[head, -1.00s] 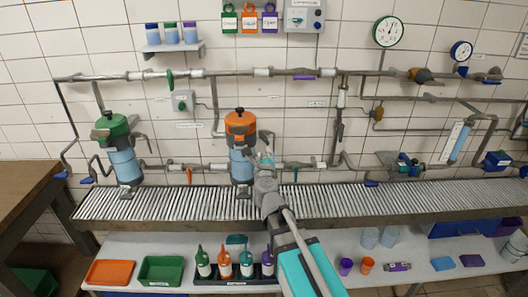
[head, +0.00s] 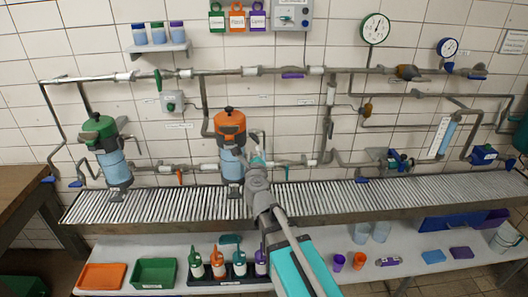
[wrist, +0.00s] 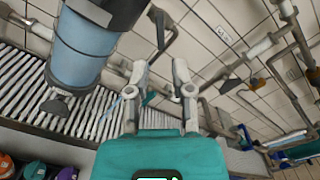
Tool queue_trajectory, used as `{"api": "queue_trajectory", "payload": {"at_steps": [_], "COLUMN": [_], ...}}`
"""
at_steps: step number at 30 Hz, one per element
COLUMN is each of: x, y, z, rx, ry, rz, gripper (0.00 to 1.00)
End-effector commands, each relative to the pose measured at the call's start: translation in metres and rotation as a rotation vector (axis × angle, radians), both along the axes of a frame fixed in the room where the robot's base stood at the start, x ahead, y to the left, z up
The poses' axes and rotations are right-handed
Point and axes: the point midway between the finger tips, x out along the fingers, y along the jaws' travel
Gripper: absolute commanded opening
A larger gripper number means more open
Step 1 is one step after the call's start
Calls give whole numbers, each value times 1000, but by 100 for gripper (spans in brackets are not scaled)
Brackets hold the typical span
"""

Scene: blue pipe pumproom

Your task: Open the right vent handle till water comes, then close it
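Two filter vessels stand on the slatted bench: a green-topped one (head: 112,168) at left and an orange-topped one (head: 231,124) in the middle, both with pale blue bodies. A grey bent pipe with a dark hanging lever (wrist: 158,30), seemingly the right vent handle, sits at the orange vessel's right side. In the wrist view the vessel's blue body (wrist: 84,45) fills the upper left. My gripper (head: 258,156) is just right of that body, below the vent. In the wrist view its fingers (wrist: 159,75) are apart, with nothing clearly held. No water flow can be made out.
A pipe with small levers, including a teal one (head: 286,174), runs behind my gripper. The slatted bench (head: 330,201) is mostly clear. The lower shelf carries coloured bottles (head: 218,264), trays (head: 154,273) and cups (head: 360,261). A grey control box (head: 292,14) hangs above.

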Motion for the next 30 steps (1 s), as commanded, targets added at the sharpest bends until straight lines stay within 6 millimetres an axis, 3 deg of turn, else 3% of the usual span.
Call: {"api": "queue_trajectory", "payload": {"at_steps": [2, 11, 17, 30], "x": [0, -1, -4, -11], "y": [0, 0, -1, -2], "z": [0, 0, -1, -2], "rx": [0, -75, -271, -886], "ry": [0, 0, 0, 0], "rz": [0, 0, 0, 0], "gripper": [32, 87, 87, 87]}}
